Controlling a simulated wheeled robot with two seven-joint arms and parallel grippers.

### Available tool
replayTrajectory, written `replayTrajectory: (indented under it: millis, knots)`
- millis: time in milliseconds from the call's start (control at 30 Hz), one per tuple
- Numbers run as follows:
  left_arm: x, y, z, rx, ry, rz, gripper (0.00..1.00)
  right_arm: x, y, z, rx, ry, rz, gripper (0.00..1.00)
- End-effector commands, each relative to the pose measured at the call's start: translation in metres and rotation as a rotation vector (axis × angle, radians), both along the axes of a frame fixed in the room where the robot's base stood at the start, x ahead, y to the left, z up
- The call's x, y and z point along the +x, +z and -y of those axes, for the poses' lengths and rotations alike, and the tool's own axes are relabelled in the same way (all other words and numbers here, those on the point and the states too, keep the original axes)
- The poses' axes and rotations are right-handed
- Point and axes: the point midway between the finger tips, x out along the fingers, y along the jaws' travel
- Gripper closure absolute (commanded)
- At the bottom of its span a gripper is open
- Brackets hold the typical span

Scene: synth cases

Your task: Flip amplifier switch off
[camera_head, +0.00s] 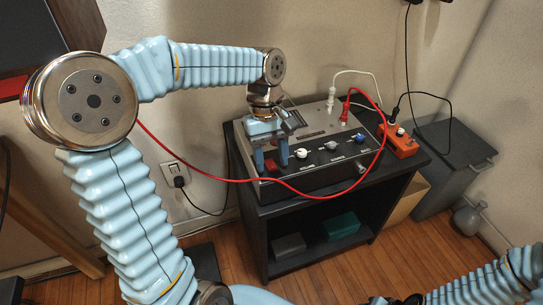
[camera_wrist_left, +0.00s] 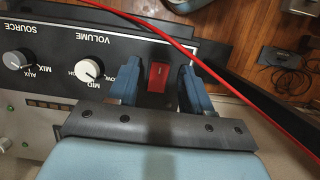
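The amplifier (camera_head: 318,130) is a grey and black box with a sloped front panel of knobs, standing on a black cabinet. Its red switch (camera_wrist_left: 158,77) sits at the end of the panel beside the VOLUME knob (camera_wrist_left: 89,71). In the head view the switch (camera_head: 270,165) is partly hidden by my gripper. My left gripper (camera_head: 271,160) is open over the panel, one finger on each side of the switch, with gaps to it in the wrist view (camera_wrist_left: 160,92). My right gripper (camera_head: 392,300) shows only in part at the bottom edge; its opening cannot be made out.
A red cable (camera_head: 300,190) loops across the amplifier's front, near my left gripper. An orange power strip (camera_head: 399,140) lies on the black cabinet (camera_head: 262,225) to the right. A grey bin (camera_head: 455,165) stands beside it. A wall outlet (camera_head: 175,174) is at left.

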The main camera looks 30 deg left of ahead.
Motion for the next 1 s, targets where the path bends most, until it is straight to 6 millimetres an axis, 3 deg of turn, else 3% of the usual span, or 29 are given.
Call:
replayTrajectory:
  millis: [367, 800, 1000]
  knots:
    - [0.002, 0.01, -0.002, 0.0, 0.001, 0.003, 0.51, 0.0, -0.001, 0.0, 0.0, 0.0, 0.0, 0.57]
    - [0.019, 0.105, -0.021, -0.001, 0.0, 0.004, 0.51, 0.0, -0.001, 0.0, 0.0, 0.0, 0.0, 0.57]
    - [0.023, 0.129, -0.026, 0.0, -0.001, 0.0, 0.51, 0.0, -0.001, 0.0, 0.0, 0.0, 0.0, 0.57]
